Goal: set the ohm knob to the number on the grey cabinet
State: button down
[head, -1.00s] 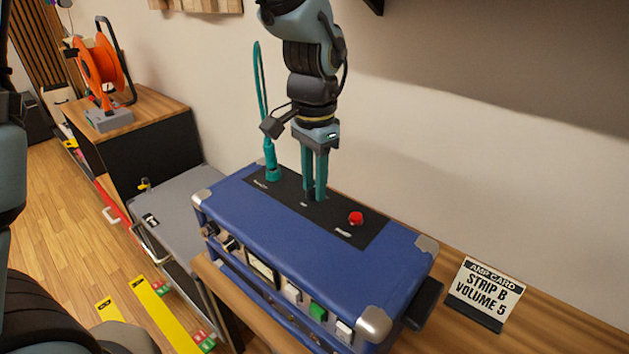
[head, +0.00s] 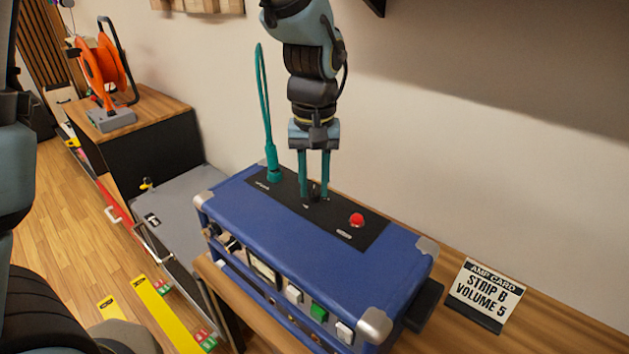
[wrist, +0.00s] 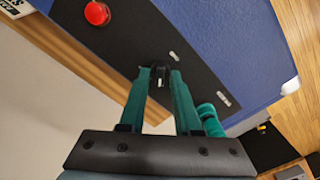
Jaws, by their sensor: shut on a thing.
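My gripper (head: 314,197) points straight down onto the black panel on top of the blue amp (head: 300,245). Its two teal fingers are shut on a small black knob (wrist: 160,75), one on each side. In the wrist view the knob shows a white mark on its near side. The knob also shows between the fingertips in the head view (head: 314,192). I cannot read the panel labels beside it. The grey cabinet (head: 180,210) stands left of the amp, with a small black and white tag (head: 152,219) on it; I cannot read a number there.
A red button (head: 357,220) is right of the knob, and a teal plug (head: 273,172) with a cable rises at left. A card (head: 485,292) reading "AMP CARD STRIP B VOLUME 5" stands on the wooden top. An orange cable reel (head: 102,60) is farther left.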

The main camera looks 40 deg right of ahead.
aim_at(314, 188)
jog(key=shift+n, duration=1.1)
jog(key=c, duration=0.6)
grip_release()
jog(key=shift+c, duration=0.2)
jog(key=shift+r, duration=0.15)
notch_tip(314, 188, up, 10)
jog(key=b, duration=0.1)
jog(key=shift+r+b, duration=0.25)
jog(key=shift+b, duration=0.05)
